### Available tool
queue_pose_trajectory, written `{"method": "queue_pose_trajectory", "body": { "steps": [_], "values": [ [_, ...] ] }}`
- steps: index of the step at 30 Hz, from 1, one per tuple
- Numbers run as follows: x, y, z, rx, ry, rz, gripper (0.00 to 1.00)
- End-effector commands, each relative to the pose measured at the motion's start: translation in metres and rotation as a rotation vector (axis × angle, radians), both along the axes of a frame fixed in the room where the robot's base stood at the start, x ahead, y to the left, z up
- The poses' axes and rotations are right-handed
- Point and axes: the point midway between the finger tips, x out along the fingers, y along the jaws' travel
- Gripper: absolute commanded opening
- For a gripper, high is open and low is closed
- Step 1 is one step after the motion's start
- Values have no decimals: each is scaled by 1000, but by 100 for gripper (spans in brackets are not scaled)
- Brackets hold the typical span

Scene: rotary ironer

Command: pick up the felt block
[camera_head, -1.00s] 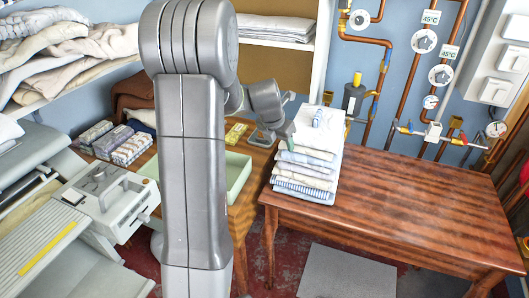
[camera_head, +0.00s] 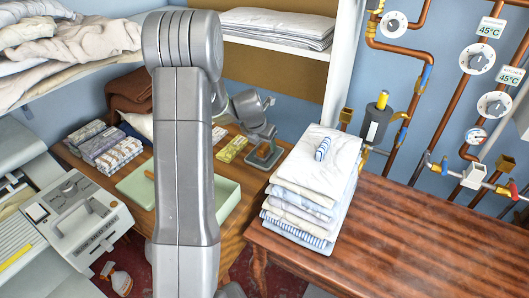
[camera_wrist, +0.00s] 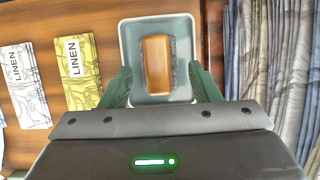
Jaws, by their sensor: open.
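The felt block (camera_wrist: 157,62) has an orange-brown top and a grey felt edge. It lies in a small pale grey-green tray (camera_wrist: 128,52) in the wrist view. My gripper (camera_wrist: 161,84) is open and empty, its green fingers apart on either side of the tray's near part. The block lies between their lines, slightly beyond the tips in the picture. In the head view, the block (camera_head: 264,152) shows small and brownish below my gripper (camera_head: 268,134), left of the folded linen stack. Whether the fingers touch the tray cannot be told.
The folded linen stack (camera_head: 318,180) stands close to the tray's right, on the table (camera_head: 400,235). Yellow linen packets (camera_head: 231,149) lie to its left. A larger pale green tray (camera_head: 229,197) sits nearer. Pipes and valves line the wall behind.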

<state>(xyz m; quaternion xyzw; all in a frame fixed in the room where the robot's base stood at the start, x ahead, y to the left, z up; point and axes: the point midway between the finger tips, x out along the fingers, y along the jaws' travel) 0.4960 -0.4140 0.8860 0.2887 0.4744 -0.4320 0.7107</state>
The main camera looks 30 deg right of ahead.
Motion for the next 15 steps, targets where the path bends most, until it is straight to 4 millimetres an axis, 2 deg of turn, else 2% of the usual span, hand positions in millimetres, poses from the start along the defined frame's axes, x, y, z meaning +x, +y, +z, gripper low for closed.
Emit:
{"method": "queue_pose_trajectory", "body": {
  "steps": [9, 15],
  "values": [
    [10, -14, -36, 1, 2, 0, 56],
    [12, -17, -45, 1, 0, 0, 56]
  ]
}}
